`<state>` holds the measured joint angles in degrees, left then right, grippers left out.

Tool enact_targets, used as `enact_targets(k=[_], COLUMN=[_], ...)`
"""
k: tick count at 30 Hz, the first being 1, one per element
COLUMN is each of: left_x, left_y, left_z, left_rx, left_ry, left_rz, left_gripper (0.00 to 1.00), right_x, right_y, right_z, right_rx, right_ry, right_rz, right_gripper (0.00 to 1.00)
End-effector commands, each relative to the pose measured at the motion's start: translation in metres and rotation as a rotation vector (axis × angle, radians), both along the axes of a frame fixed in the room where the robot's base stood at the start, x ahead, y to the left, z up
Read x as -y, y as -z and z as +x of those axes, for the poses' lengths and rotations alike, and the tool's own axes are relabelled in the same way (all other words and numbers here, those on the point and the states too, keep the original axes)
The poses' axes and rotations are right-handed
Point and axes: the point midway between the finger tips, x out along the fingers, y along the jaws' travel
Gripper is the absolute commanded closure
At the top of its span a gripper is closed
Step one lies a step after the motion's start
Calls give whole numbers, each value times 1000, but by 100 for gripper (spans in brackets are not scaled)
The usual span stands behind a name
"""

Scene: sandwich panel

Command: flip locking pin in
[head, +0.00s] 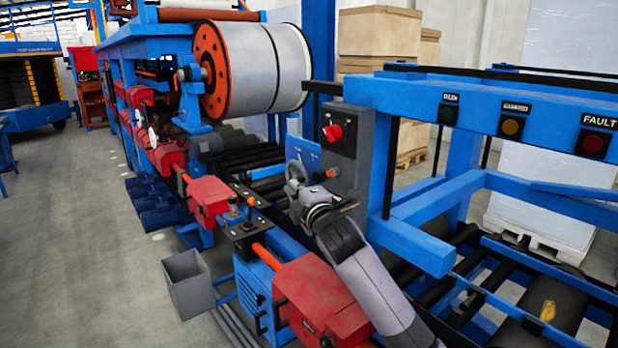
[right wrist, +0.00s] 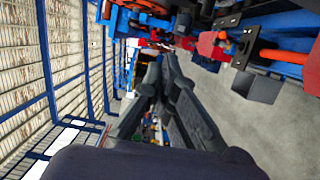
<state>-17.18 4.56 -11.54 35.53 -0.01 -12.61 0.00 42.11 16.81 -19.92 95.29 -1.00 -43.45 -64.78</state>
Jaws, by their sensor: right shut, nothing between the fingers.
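My left gripper is not in view.
A grey switch box (head: 343,147) with a red knob stands behind the gripper. A blue frame (head: 470,112) with indicator lights is at the right. A large roll (head: 262,68) with an orange flange is at the back. An open grey bin (head: 188,284) stands on clear floor at the left.

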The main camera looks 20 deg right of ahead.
Motion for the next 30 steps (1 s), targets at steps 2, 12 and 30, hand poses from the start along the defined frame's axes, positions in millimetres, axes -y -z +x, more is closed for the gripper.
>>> enact_targets(k=[2,12,30], left_x=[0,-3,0], left_y=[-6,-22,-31], left_z=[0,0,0], left_rx=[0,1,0], left_ry=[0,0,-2], left_rz=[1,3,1], left_gripper=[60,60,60], right_x=[-1,36,62], right_y=[-2,-1,-2], right_z=[12,21,30], right_rx=[-2,-1,-2], right_ry=[0,0,3], right_rz=[0,-2,-6], right_gripper=[100,100,100])
